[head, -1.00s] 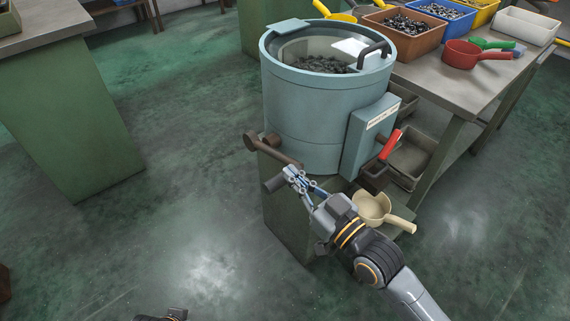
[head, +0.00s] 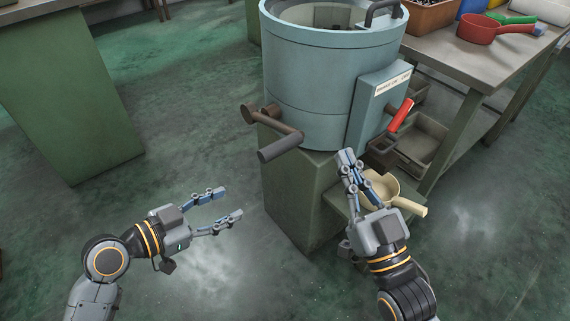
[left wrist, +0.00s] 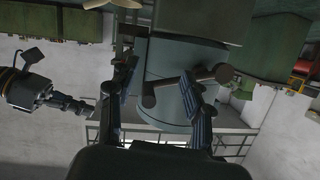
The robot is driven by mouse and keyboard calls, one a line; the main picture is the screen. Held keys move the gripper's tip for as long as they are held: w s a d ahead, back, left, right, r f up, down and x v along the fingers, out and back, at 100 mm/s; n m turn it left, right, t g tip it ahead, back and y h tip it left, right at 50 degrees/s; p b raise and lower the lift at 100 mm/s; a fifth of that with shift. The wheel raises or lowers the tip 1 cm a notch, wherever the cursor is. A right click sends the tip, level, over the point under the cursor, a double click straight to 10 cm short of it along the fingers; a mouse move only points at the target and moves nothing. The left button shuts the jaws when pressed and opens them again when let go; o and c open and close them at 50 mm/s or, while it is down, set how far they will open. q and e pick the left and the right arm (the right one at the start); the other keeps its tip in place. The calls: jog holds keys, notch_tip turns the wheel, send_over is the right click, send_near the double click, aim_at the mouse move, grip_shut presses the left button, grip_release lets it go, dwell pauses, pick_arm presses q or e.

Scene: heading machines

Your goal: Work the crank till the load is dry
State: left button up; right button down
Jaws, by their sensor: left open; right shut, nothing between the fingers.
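The blue-grey drum (head: 320,95) stands on a green pedestal (head: 302,200). Its brown crank (head: 275,122) projects at the lower left, with a dark grip (head: 280,148) at the arm's end. My left gripper (head: 232,203) is open and empty, left of the pedestal and apart from the grip. In the left wrist view its fingers (left wrist: 160,95) stand apart with the drum beyond. My right gripper (head: 347,157) is shut and empty, right of the crank and before the drum's label box. The load inside the drum is mostly cut off by the top edge.
A red-handled lever (head: 401,114) juts from the label box (head: 376,95). A cream scoop (head: 381,190) lies on the low shelf behind my right gripper. A bench (head: 465,70) with bins and a red scoop (head: 479,29) stands right.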

aim_at(255, 159)
pick_arm(q)
notch_tip(255, 159, up, 8)
jog(key=w+d+m+t+h+b, duration=0.1)
jog(key=m+h, duration=0.2)
jog(key=x, duration=0.7)
jog(key=shift+w+d, duration=0.1)
jog(key=x, duration=0.5)
jog(key=shift+w+d+f, duration=0.1)
jog(key=shift+w+d, duration=0.2)
jog(key=shift+d, duration=0.15)
pick_arm(e)
jog(key=d+f+h, duration=0.1)
jog(key=d+m+h, duration=0.1)
jog(key=shift+d+f+h, duration=0.2)
jog(key=shift+f+h, duration=0.1)
jog(key=shift+f, duration=0.1)
pick_arm(q)
grip_shut()
